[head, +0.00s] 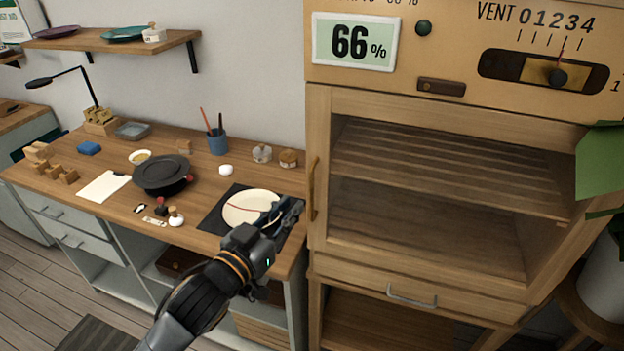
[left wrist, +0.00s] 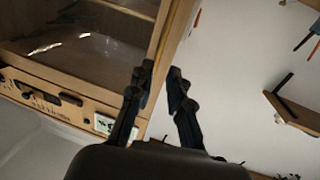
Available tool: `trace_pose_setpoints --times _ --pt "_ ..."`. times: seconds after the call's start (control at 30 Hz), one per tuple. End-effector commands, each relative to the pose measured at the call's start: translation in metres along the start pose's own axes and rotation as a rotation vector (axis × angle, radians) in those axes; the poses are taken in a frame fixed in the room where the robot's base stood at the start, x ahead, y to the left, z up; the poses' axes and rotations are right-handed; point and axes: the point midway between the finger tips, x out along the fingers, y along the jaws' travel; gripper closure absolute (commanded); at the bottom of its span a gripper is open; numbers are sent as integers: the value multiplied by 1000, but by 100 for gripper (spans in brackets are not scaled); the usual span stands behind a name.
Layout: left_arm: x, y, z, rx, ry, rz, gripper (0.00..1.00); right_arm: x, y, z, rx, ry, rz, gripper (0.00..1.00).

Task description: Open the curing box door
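The curing box (head: 365,85) is a wooden cabinet on the right in the head view. Its door (head: 318,120) is a wood-framed pane with slatted shelving behind it, and it looks shut. A brass-coloured upright handle (head: 313,190) is on the door's left edge. My left gripper (head: 295,208) is just left of the handle's lower end, above the worktop edge. In the left wrist view its two fingers (left wrist: 160,82) are apart, close to the box's wooden edge (left wrist: 165,45). I cannot tell whether they touch the handle. My right gripper is out of view.
The worktop (head: 115,210) at left holds a cream plate (head: 245,207) on a dark mat, close behind my left gripper. A dark round turntable (head: 162,172) and small tools stand farther left. A green-leaved plant (head: 600,165) is at the right edge.

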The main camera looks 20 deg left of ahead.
Motion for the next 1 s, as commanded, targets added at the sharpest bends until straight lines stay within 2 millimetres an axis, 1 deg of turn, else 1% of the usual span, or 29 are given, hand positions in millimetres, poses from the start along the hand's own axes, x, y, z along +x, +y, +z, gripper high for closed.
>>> trace_pose_setpoints --times 0.03,0.2,0.3,0.4,0.6,0.87,0.9,0.93,0.97,1.0 --pt "12 0 -5 0 3 0 82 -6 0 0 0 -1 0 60" --pt "48 0 -4 1 2 -1 82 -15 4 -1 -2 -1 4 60" --pt "65 0 -3 1 1 0 82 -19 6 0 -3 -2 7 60" --pt "77 0 -2 0 1 0 82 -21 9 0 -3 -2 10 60" --pt "89 1 0 -1 0 1 82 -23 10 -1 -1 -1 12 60" --pt "89 0 0 0 0 1 82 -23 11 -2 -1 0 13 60" --pt "89 0 0 0 0 1 90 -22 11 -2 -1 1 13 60" --pt "89 0 0 0 0 1 96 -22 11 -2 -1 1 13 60" --pt "89 0 0 0 0 1 100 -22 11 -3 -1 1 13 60" --pt "89 0 0 0 0 1 100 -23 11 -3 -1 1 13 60"
